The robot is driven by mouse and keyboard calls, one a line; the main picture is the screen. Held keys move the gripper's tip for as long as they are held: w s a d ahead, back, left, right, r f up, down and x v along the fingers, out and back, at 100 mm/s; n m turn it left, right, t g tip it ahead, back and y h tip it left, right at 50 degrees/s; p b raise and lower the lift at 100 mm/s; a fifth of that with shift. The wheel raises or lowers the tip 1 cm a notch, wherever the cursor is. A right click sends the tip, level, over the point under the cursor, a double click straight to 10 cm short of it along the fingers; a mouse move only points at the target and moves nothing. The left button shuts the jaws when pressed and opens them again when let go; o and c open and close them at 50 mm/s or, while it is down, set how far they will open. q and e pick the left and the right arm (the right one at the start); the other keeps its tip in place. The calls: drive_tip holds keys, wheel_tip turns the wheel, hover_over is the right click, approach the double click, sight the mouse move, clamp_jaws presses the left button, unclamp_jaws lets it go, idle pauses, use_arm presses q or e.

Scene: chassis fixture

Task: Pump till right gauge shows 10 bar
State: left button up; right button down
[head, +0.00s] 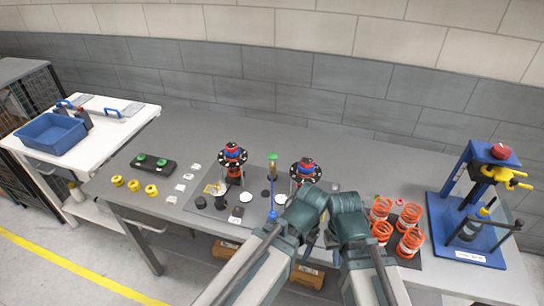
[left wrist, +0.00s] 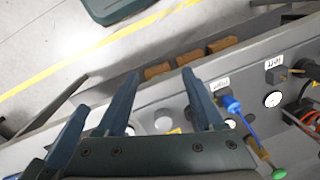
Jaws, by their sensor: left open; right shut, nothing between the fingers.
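A blue lever (head: 272,214) with a green top (head: 272,157) stands on the dark panel (head: 212,212), between two white round dials. The left dial (head: 246,197) and the right dial (head: 281,198) are too small to read. In the left wrist view the blue lever part (left wrist: 232,104) lies beside the "right" label (left wrist: 223,83). My right gripper (head: 331,238) is shut and empty, to the right of the lever, partly hidden by my arms.
Two red-and-blue capped fixtures (head: 232,154) stand behind the dials. Orange springs (head: 381,208) and a blue press (head: 450,216) stand at right. Yellow knobs (head: 134,185) and a green-button box (head: 153,165) are at left. The back of the grey table is clear.

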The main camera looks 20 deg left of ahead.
idle(0.3)
use_arm(q)
clamp_jaws()
idle(1.6)
